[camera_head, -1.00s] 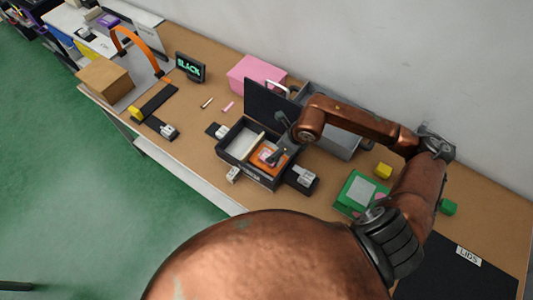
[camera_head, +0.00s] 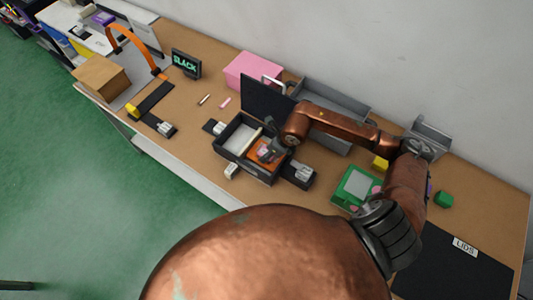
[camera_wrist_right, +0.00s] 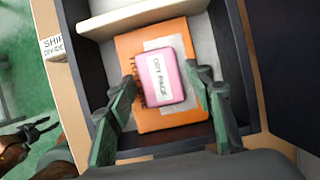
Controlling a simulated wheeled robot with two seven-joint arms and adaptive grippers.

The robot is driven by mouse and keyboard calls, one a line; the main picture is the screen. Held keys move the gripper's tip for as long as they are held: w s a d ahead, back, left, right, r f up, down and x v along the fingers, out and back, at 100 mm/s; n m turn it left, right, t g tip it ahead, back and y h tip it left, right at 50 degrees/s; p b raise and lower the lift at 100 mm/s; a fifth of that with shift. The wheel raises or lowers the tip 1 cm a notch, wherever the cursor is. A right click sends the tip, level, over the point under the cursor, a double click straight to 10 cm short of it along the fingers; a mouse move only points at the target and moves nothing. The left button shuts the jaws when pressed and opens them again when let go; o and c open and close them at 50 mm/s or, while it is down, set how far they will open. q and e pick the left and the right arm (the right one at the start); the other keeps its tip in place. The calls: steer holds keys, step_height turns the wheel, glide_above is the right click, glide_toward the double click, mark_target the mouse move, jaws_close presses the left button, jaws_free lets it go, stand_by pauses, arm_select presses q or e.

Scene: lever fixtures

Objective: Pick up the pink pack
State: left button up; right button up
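The pink pack (camera_wrist_right: 166,77) is a small rounded block with a white printed label. It lies on an orange notebook-like item with a pale patch (camera_wrist_right: 146,122) inside a compartment of the dark open box (camera_head: 227,152). My right gripper (camera_wrist_right: 162,80) is open over the pack in the right wrist view, one green finger on each side. The left finger is close to the pack; whether it touches cannot be told. In the head view my right gripper (camera_head: 272,150) reaches into the box's right compartment and largely hides the pack.
A divider (camera_wrist_right: 145,17) borders the compartment, and the dark lid (camera_head: 266,99) stands raised behind it. A pink case (camera_head: 252,69) and grey tray (camera_head: 335,95) are at the back. A green box (camera_head: 352,186) and yellow block (camera_head: 380,163) are to the right.

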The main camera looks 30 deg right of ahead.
steer(key=c, duration=0.9)
